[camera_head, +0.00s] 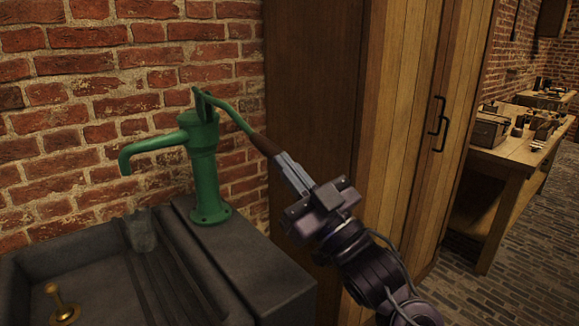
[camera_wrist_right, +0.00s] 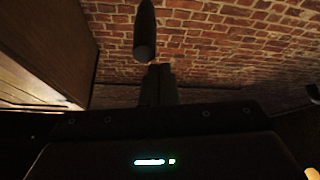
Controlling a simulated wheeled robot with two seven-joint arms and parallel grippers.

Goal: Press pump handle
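A green hand pump (camera_head: 203,165) stands on a dark stone ledge, its spout pointing left over a basin. Its lever slopes down to the right and ends in a brown handle grip (camera_head: 264,145). My right gripper (camera_head: 280,159) is at the lower end of this grip, its fingers close together. In the right wrist view, the dark rounded handle end (camera_wrist_right: 145,35) shows just beyond the fingertips (camera_wrist_right: 155,68). Whether they touch it is unclear. A glass jar (camera_head: 142,232) stands in the basin below the spout. My left gripper is not in view.
The stone sink (camera_head: 75,250) has a brass fitting (camera_head: 62,305) in it. A brick wall (camera_head: 100,80) is behind the pump. A tall wooden cabinet (camera_head: 385,110) stands close to the right of my gripper. A cluttered workbench (camera_head: 510,150) is farther right.

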